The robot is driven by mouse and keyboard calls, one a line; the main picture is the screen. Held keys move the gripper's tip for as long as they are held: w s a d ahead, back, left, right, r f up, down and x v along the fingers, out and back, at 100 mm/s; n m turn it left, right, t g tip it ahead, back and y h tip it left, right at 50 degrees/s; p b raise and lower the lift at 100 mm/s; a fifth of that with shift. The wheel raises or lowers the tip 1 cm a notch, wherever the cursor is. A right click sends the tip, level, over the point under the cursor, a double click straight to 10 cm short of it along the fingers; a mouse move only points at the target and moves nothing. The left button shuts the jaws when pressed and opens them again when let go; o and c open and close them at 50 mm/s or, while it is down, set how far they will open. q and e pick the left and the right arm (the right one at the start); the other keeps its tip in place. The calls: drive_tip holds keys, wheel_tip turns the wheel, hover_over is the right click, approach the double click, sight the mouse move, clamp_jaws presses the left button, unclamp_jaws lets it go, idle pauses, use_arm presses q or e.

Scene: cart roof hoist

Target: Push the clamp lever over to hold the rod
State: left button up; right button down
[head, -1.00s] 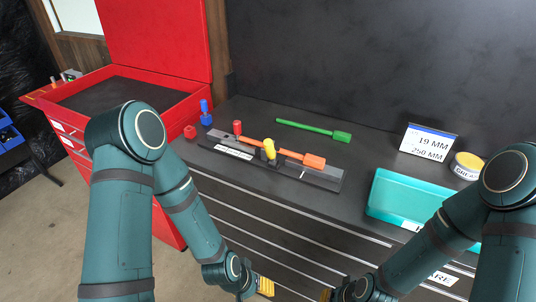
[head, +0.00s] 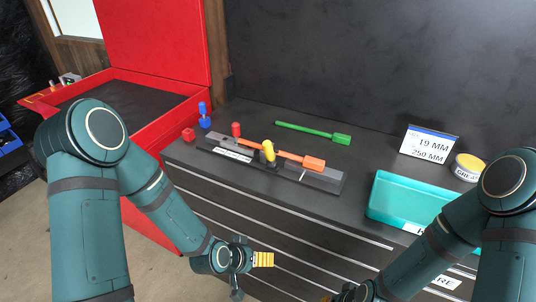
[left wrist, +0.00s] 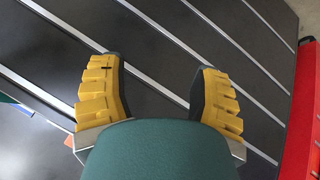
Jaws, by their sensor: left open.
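The orange rod (head: 290,153) with a block end lies along a grey fixture (head: 322,178) on the dark cabinet top. The yellow-handled clamp lever (head: 268,148) stands roughly upright on a dark base at the middle of the fixture, beside the rod. A red knob (head: 236,129) stands near the fixture's left end. My left gripper (head: 262,259) is in front of the drawers, below the top and apart from the lever. In the left wrist view its yellow fingers (left wrist: 158,95) are spread and empty. My right gripper (head: 327,299) is mostly cut off at the bottom edge.
A green rod (head: 305,130) lies behind the fixture. Blue (head: 205,115) and red (head: 188,133) pieces stand left of it. A teal tray (head: 400,190), a sign (head: 428,144) and a tin (head: 467,168) are at right. An open red box (head: 120,75) stands at left.

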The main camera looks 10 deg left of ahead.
use_arm(q)
drive_tip(key=w+a+r+m+t+h+b, duration=0.1)
drive_tip(key=w+a+r+t, duration=0.15)
drive_tip(key=w+r, duration=0.2)
drive_tip(key=w+a+r+m+t+b, duration=0.1)
drive_tip(key=w+a+r+t, duration=0.15)
drive_tip(key=r, duration=0.25)
drive_tip(key=m+t+h+b, duration=0.1)
drive_tip(key=m+t+h, duration=0.2)
drive_tip(key=m+t, duration=0.2)
approach(264, 151)
drive_tip(key=b+x, duration=0.1)
drive_tip(key=x, duration=1)
drive_tip(key=shift+w+d+r, duration=0.1)
drive_tip(key=shift+w+d, duration=0.1)
drive_tip(key=shift+w, duration=0.05)
use_arm(e)
drive_tip(key=f, duration=0.2)
drive_tip(key=s+f, duration=0.1)
drive_tip(key=f, duration=0.1)
drive_tip(key=shift+a+f, duration=0.15)
drive_tip(key=shift+f, duration=0.1)
use_arm(q)
clamp_jaws()
